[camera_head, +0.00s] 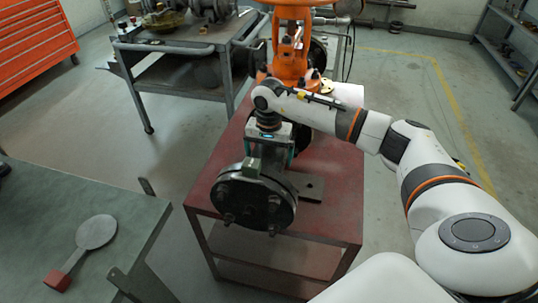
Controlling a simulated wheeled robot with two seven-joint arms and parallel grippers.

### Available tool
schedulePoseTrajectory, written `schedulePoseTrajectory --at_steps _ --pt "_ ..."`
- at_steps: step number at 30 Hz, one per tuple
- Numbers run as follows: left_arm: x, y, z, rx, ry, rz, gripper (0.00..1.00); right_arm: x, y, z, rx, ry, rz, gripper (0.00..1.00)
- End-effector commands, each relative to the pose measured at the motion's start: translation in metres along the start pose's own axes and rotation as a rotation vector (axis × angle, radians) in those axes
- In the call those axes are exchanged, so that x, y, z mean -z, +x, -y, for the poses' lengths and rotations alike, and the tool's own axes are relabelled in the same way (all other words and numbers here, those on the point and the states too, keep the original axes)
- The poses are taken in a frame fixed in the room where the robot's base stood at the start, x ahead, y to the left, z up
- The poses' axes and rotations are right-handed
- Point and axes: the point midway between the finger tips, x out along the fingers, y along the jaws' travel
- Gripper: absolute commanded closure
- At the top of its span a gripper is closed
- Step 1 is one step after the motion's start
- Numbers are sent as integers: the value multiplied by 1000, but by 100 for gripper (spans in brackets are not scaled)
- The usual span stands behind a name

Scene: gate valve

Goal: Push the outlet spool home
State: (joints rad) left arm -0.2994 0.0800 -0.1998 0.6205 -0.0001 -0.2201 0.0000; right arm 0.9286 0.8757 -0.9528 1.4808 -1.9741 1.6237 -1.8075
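The dark outlet spool shows its round bolted end flange (238,203) toward me, over the near part of a red stand (325,218). The orange gate valve (290,48) stands behind it at the back of the stand. My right arm comes in from the right, and my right gripper (268,155) points down at the spool just behind the flange. Its fingertips are mostly hidden, so I cannot tell whether they touch or grip the spool. The joint between spool and valve is hidden behind my arm. My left gripper is out of view.
A grey-green table (125,212) at the lower left holds a round grey paddle plate (96,232) with a red end. A grey workbench (165,47) with parts stands behind left, near an orange tool cabinet (35,45). Shelves (510,45) stand far right. Floor right of the stand is clear.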

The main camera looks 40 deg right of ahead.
Motion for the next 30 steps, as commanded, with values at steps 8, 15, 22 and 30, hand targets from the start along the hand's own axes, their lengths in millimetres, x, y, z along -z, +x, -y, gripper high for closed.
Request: schedulePoseTrajectory --at_steps 8,15,22,30 --pt "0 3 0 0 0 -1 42 -2 -54 0 -6 1 6 0" --pt "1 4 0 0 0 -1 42 -2 -98 0 -4 2 5 0" --pt "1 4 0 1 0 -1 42 -2 -114 1 -2 3 4 0" --pt "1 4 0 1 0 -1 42 -2 -115 1 -2 3 3 0"
